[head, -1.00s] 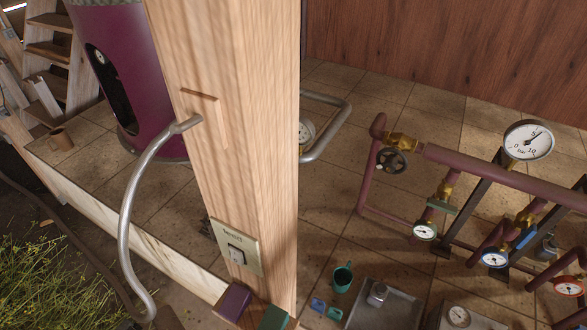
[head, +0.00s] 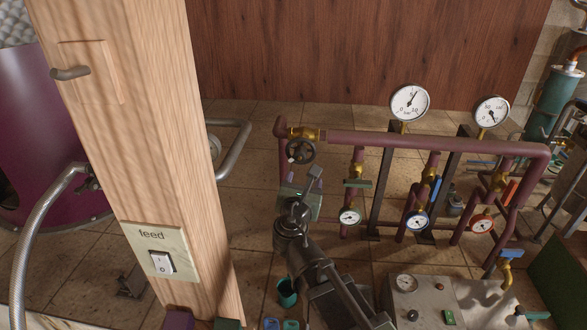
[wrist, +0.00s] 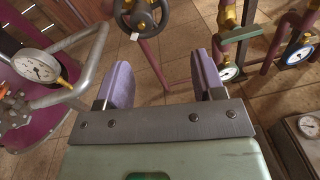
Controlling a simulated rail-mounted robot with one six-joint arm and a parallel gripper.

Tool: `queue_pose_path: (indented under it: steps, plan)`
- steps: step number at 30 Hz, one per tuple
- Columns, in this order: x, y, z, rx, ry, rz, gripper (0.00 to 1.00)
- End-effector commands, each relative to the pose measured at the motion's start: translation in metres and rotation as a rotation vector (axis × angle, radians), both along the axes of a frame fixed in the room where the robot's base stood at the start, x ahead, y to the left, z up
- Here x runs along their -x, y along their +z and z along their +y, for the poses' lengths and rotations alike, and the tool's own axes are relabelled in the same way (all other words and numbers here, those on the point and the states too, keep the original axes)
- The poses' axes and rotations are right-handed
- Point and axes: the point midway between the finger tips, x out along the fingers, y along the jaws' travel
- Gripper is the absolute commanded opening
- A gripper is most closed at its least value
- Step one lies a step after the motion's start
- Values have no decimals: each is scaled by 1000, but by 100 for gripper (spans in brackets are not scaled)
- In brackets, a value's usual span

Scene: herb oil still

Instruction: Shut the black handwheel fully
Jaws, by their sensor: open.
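The black handwheel (head: 301,151) sits on a brass valve (head: 304,134) at the left end of the upper maroon pipe. It shows at the top of the wrist view (wrist: 142,20), partly cut off, with a small white mark on its rim. My gripper (head: 303,173), with lavender fingers on a green body, is just below and in front of the wheel in the head view. In the wrist view my gripper (wrist: 161,75) is open and empty, its fingers spread apart, with the wheel ahead between their lines. I see no contact. How far the wheel is turned I cannot tell.
A wooden post (head: 130,150) with a feed switch (head: 161,262) stands left. A grey tube rail (head: 236,150) is beside it. A green-handled valve (head: 357,183), a blue-handled valve (head: 434,190) and several gauges (head: 409,102) are right of the wheel. A grey panel (head: 440,300) lies front right.

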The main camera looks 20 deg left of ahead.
Motion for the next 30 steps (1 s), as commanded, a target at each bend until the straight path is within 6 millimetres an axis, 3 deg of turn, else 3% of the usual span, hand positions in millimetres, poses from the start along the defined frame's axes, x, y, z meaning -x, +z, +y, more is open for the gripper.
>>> queue_pose_path:
  steps: [1,3,8,14,22,30]
  plan:
    - [4,1,13,80,45,-41,63]
    - [7,4,20,138,73,-71,63]
    - [3,5,21,142,72,-72,63]
    - [-28,5,28,140,68,-71,63]
    - [-88,5,42,138,67,-69,63]
    - [-99,5,43,137,68,-69,63]
